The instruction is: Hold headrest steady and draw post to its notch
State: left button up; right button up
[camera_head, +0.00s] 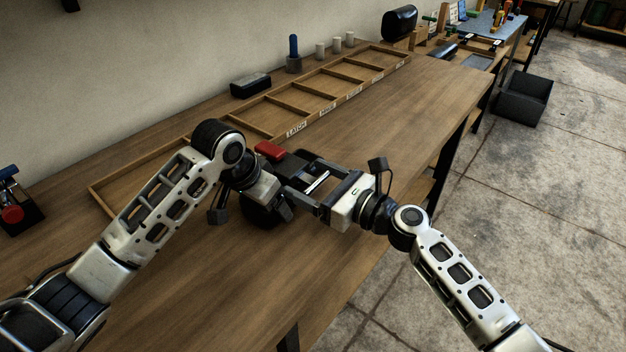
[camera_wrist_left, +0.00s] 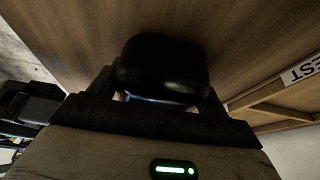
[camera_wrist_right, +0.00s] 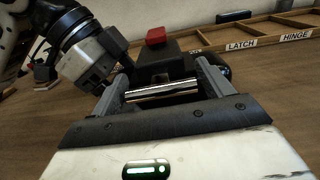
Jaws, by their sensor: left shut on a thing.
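The black rounded headrest (camera_head: 258,212) is partly hidden under my left gripper (camera_head: 275,203) in the head view. In the left wrist view the dark headrest (camera_wrist_left: 163,68) fills the space between the fingers, and this gripper is shut on it. The silver post (camera_head: 317,182) is a bright bar near the middle of the head view. My right gripper (camera_head: 312,180) has its fingers spread wide around it. In the right wrist view the post (camera_wrist_right: 162,90) lies crosswise between the fingers; contact is unclear. A black block with a red tab (camera_wrist_right: 156,37) stands behind. The notch cannot be made out.
A wooden compartment tray (camera_head: 262,121) with labels runs along the wall side of the bench. A black box (camera_head: 250,85) and a blue-handled tool (camera_head: 293,48) stand behind it. The bench top (camera_head: 410,110) is clear toward the far right. The bench edge drops off to the right.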

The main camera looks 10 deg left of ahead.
pick_arm(q)
jog(key=shift+r, duration=0.1)
pick_arm(e)
jog(key=v, duration=0.6)
pick_arm(q)
jog(key=shift+w+a, duration=0.1)
pick_arm(e)
jog(key=shift+s+d, duration=0.1)
jog(key=shift+d, duration=0.15)
jog(key=o, duration=1.1)
jog(key=v, duration=1.2)
